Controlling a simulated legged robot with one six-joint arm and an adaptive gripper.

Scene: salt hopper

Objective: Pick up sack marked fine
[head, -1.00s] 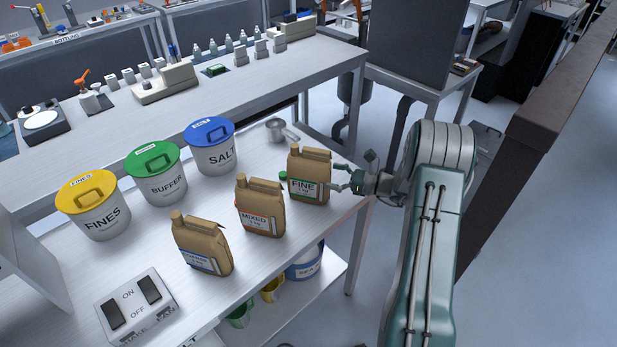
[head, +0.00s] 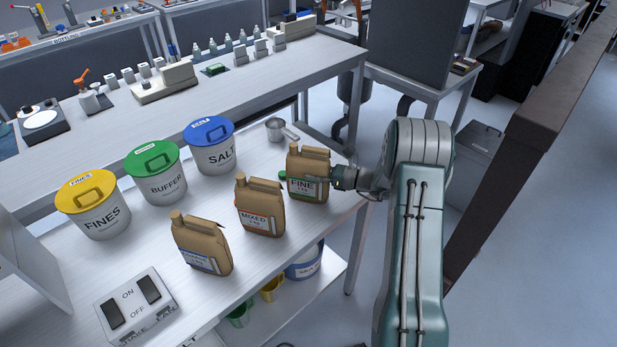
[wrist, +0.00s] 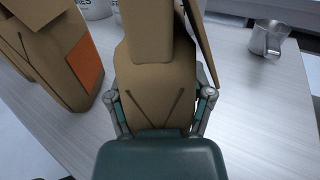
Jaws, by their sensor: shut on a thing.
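The sack marked FINE (head: 307,165) is a brown sack with a green-edged label, upright on the white bench at the right end of a row of sacks. In the wrist view the sack (wrist: 155,90) fills the space between my fingers. My gripper (head: 338,178) reaches it from the right and is shut on its sides. The gripper also shows in the wrist view (wrist: 160,110), one finger on each side of the sack. The sack appears to rest on the bench. The far fingertip is hidden in the head view.
The sack marked MIXED (head: 260,208) stands close to the left, with another brown sack (head: 202,247) beyond it. Lidded tubs SALT (head: 213,158), BUFFER (head: 160,185) and FINES (head: 100,217) stand behind. A metal cup (head: 276,130) sits behind the held sack. A switch box (head: 137,308) is at front left.

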